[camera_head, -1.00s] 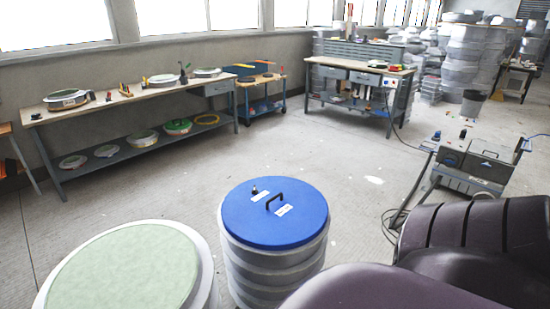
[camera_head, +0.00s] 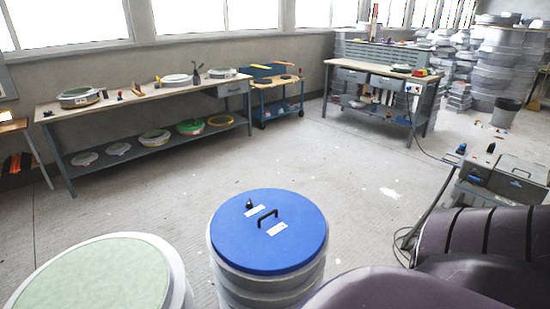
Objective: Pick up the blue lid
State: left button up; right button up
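The blue lid (camera_head: 250,240) is a round disc lying flat on top of a stack of pale grey ring moulds (camera_head: 270,284) at the bottom centre. It has a black arched handle (camera_head: 267,216) in its middle, a small black knob (camera_head: 249,204) and two white labels. Nothing touches the lid. Neither of my grippers shows in the head view. A dark purple shape at the bottom right, likely part of my own right arm, comes close to the right side of the stack.
A wide round mould with a pale green top (camera_head: 96,276) stands left of the stack. A grey machine (camera_head: 505,180) stands at the right. Workbenches (camera_head: 150,97) and a blue cart (camera_head: 276,98) line the back. The floor between (camera_head: 190,170) is mostly clear.

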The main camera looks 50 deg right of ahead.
aim_at(283, 232)
jog(key=k+l, duration=0.1)
jog(key=l, duration=0.95)
jog(key=k+l, duration=0.15)
jog(key=l, duration=0.4)
